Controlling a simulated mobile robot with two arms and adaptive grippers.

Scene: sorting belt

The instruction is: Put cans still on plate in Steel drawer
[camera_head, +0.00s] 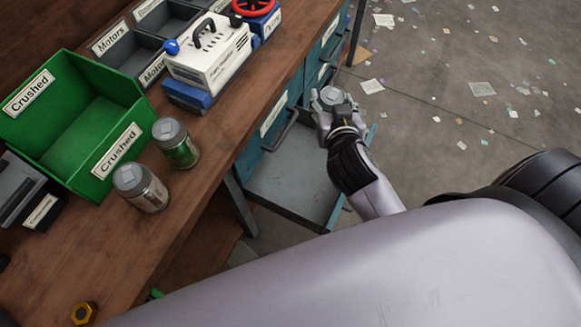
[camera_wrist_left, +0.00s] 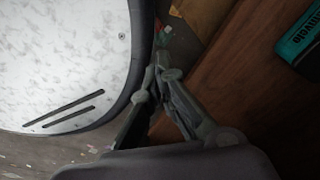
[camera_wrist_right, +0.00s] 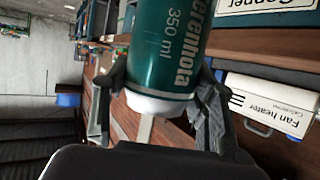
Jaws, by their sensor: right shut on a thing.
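A teal can marked "350 ml" (camera_wrist_right: 168,45) is between the fingers of my right gripper (camera_wrist_right: 158,105), which is shut on it. In the head view this hand (camera_head: 335,112) holds the can (camera_head: 333,96) up beyond an open drawer (camera_head: 285,180) with a grey floor and teal sides. The drawer looks empty where it shows; no label on it is readable. A green can (camera_head: 177,144) and a brownish can (camera_head: 140,188) stand upright on the wooden bench. No plate is clearly visible. My left gripper (camera_wrist_left: 162,72) is empty, its fingertips close together.
A green "Crushed" bin (camera_head: 85,110) stands beside the two cans. Grey "Motors" bins (camera_head: 130,55), a white fan heater (camera_head: 210,55) and a red valve wheel (camera_head: 254,5) are farther along the bench. A brass nut (camera_head: 84,313) lies near. Paper scraps litter the floor.

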